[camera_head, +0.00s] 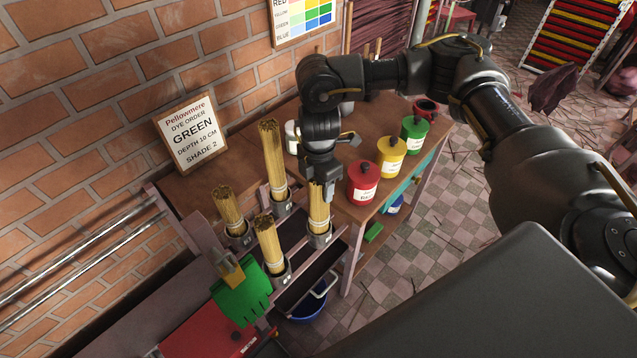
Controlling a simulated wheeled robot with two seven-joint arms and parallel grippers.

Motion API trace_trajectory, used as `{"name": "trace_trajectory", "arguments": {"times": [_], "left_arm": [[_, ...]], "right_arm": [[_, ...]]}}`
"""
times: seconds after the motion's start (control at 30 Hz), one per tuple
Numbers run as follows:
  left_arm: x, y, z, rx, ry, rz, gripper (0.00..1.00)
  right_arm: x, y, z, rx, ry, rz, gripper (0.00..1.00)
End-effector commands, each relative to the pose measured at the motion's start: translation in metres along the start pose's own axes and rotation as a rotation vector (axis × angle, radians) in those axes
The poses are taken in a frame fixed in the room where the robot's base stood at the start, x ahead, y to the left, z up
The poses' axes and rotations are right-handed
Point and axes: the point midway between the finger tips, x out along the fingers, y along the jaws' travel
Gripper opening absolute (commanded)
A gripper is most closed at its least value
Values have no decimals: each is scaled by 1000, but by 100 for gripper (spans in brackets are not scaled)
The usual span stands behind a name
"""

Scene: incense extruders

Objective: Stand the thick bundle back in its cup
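Several bundles of tan sticks stand in grey cups at the table's left end. The tall back bundle (272,155) rises from its cup (281,203). The left bundle (228,208) and front bundle (268,242) also stand in cups. The right bundle (318,212) is upright in the right cup (319,236). My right gripper (328,192) points down at the top of this right bundle, overlapping it. Its finger gap is not clear, so I cannot tell if it grips. Which bundle is thickest is hard to tell. My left gripper is out of view.
Red (363,184), yellow (391,158) and green (413,134) jars stand right of my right gripper. A sign (191,134) leans on the brick wall behind. A green glove-like item (241,297) is in front of the cups. A blue basin (308,308) is below.

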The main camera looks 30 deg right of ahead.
Motion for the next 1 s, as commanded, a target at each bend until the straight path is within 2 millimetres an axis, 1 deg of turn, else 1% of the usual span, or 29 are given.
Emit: {"name": "trace_trajectory", "arguments": {"times": [0.03, 0.13, 0.37, 0.47, 0.57, 0.9, 1.0], "left_arm": [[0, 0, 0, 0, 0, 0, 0], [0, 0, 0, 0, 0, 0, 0], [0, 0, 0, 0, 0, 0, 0], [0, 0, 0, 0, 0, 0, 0], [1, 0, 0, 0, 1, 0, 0], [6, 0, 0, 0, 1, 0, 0], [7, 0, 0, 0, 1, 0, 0]], "right_arm": [[0, 0, 0, 0, 0, 0, 63], [0, 0, 0, 0, 0, 0, 76], [0, 0, 0, 0, -1, -1, 77], [-3, 0, 0, 0, -1, 1, 77], [-14, 1, 0, 0, -1, 3, 77], [-79, 1, 0, 0, -1, 4, 77], [-93, 1, 0, 1, -2, 3, 77]]}}
